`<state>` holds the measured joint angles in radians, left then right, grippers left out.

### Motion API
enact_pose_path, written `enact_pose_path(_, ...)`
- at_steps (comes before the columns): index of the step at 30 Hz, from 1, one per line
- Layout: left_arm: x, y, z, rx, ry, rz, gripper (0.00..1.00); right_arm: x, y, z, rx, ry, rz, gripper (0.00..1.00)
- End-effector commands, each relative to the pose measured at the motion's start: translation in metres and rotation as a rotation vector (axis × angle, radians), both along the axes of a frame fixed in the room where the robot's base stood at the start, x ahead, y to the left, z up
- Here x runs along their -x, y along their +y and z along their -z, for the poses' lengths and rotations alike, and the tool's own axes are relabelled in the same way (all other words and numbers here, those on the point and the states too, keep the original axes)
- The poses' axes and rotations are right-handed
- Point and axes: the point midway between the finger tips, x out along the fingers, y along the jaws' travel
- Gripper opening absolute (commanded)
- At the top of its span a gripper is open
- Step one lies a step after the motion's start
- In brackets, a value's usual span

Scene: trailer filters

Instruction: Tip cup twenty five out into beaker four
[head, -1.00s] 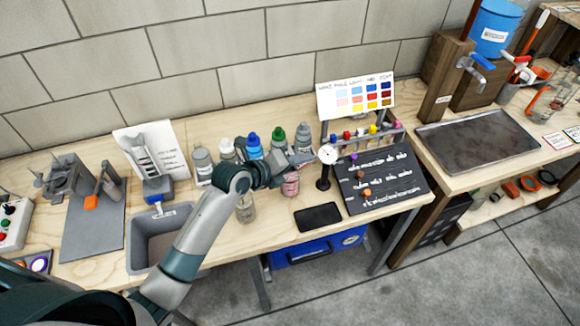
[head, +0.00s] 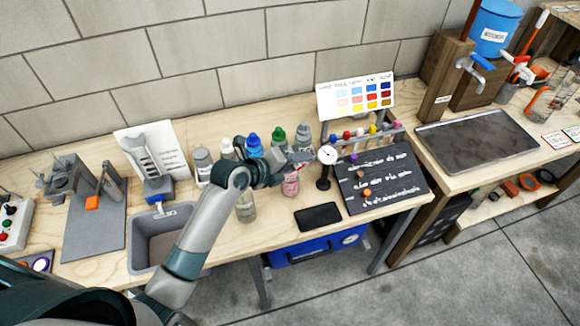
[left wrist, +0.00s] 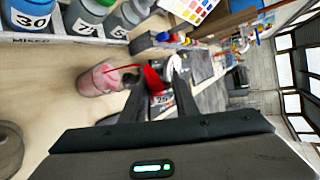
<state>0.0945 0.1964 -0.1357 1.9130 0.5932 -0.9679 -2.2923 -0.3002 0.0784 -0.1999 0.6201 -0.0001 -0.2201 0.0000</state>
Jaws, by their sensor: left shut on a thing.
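My left gripper (head: 296,163) is over the bench among the bottles. In the left wrist view its fingers (left wrist: 172,82) are shut on a small cup (left wrist: 162,99) with a label that seems to read 25. The cup is tipped on its side, and bright red liquid shows at its mouth. A thin red streak runs from it toward a glass beaker (left wrist: 97,80) holding pink-red liquid. The beaker also stands just below the gripper in the head view (head: 290,187). Its number is not legible. The cup is mostly hidden in the head view. My right gripper is out of view.
Several capped bottles (head: 279,137) stand close behind the gripper. A dial gauge (head: 326,156) stands just right of it. Another glass (head: 246,210) is at front left, and a black pad (head: 318,217) lies at front right. A grey sink (head: 140,240) is further left.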

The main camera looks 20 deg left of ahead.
Motion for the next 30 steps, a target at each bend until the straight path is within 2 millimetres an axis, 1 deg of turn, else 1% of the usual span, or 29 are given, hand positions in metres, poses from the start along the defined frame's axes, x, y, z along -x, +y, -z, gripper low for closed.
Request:
enact_pose_path(17, 0.0010, -0.0014, -0.0021, 0.033, 0.027, -0.002, 0.05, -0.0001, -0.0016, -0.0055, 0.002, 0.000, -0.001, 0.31)
enact_pose_path(30, 0.0002, -0.0007, -0.0033, 0.055, 0.044, -0.004, 0.05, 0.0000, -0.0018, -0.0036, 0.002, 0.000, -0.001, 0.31)
